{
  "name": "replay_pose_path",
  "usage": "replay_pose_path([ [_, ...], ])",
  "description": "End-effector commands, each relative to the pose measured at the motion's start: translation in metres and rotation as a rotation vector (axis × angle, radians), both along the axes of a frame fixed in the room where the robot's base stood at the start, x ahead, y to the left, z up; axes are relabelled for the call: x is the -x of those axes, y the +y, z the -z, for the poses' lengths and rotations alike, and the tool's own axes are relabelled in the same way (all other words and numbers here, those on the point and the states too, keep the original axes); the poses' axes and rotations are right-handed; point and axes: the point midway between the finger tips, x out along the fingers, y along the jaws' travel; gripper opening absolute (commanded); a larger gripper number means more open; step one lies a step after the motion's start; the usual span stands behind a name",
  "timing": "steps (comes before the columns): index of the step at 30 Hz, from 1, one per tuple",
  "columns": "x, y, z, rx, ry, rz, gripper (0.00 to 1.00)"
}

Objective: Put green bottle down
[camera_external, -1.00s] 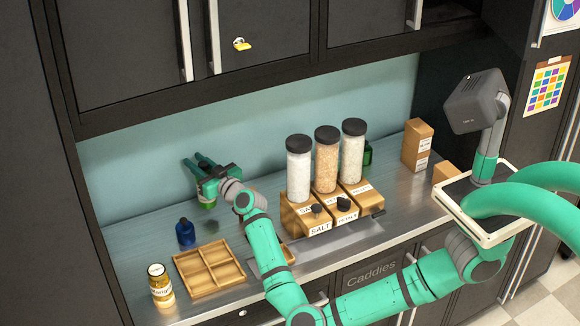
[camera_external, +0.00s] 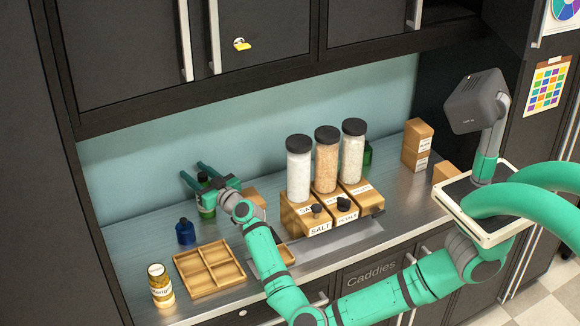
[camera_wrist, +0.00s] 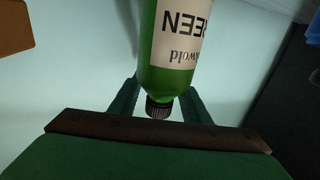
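The green bottle (camera_external: 207,206) is upright at the back left of the counter, its base appearing to rest on the counter. My gripper (camera_external: 201,178) reaches toward the back wall with one finger on each side of the bottle's upper part. The gripper's fingers (camera_wrist: 158,100) flank the shoulder. Whether both fingers press on the bottle I cannot tell.
A blue bottle (camera_external: 186,232) stands close by on the left. An empty wooden divided tray (camera_external: 240,282) and a yellow-brown jar (camera_external: 161,288) are in front. Shakers on wooden stands (camera_external: 299,212) stand to the right. The back wall is close behind the fingers.

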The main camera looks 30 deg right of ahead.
Motion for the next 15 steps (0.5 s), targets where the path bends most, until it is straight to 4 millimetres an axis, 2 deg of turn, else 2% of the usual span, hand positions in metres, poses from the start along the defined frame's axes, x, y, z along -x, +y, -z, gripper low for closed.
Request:
replay_pose_path([
  [11, 0.000, 0.000, -0.004, -0.003, 0.000, 0.000, 0.43],
  [15, 0.015, -0.003, -0.003, 0.003, -0.002, -0.001, 0.43],
])
